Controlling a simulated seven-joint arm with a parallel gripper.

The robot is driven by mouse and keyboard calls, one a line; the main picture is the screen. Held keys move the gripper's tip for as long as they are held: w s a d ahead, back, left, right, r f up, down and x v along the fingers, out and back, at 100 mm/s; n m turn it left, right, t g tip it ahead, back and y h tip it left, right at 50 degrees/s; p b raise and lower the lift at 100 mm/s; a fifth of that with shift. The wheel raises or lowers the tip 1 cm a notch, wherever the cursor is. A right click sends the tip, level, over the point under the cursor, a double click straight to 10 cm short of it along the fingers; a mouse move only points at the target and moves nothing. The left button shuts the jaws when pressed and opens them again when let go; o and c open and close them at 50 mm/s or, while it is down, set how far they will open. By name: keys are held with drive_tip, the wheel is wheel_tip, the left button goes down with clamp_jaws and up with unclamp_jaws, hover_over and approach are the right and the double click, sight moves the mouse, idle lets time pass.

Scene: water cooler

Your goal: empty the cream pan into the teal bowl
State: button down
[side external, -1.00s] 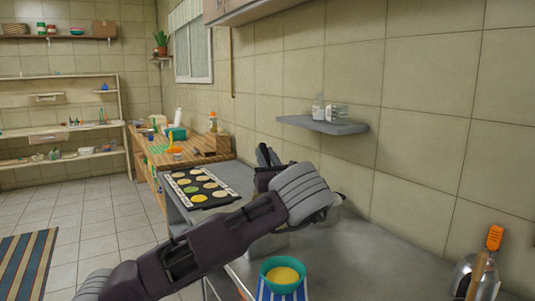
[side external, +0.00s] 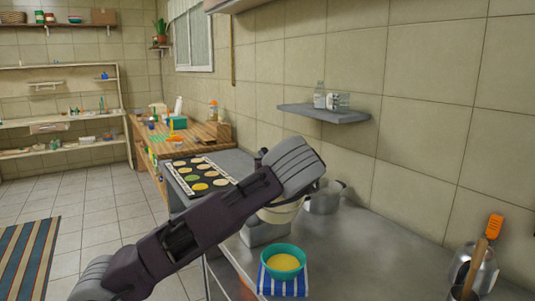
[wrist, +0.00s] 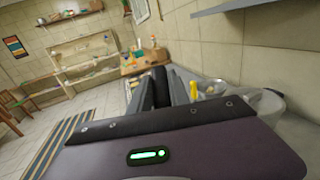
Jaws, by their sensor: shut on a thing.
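The cream pan (side external: 284,213) shows in the side view below my wrist, above a grey block-like thing on the steel counter; my arm hides much of it. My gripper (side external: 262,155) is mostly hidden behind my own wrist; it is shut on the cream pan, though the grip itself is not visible. The teal bowl (side external: 302,264) stands upright nearer the camera with yellow contents in it, apart from the pan. In the wrist view my gripper's dark fingers (wrist: 170,88) point away from the camera. The pan's contents are not visible.
The bowl rests on a blue-and-white striped cloth (side external: 284,287). A metal pot (side external: 322,202) stands behind the pan by the wall. A dark tray of round pieces (side external: 201,184) lies to the left. A utensil holder (side external: 483,270) stands at the right; the counter between is clear.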

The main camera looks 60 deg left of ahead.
wheel_tip(320, 180, down, 8)
drive_tip(key=a+g+h, duration=0.2)
drive_tip(key=h, duration=0.2)
drive_tip(key=shift+s+n, duration=0.4)
drive_tip(key=shift+s, duration=0.05)
drive_tip(key=shift+a, duration=0.1)
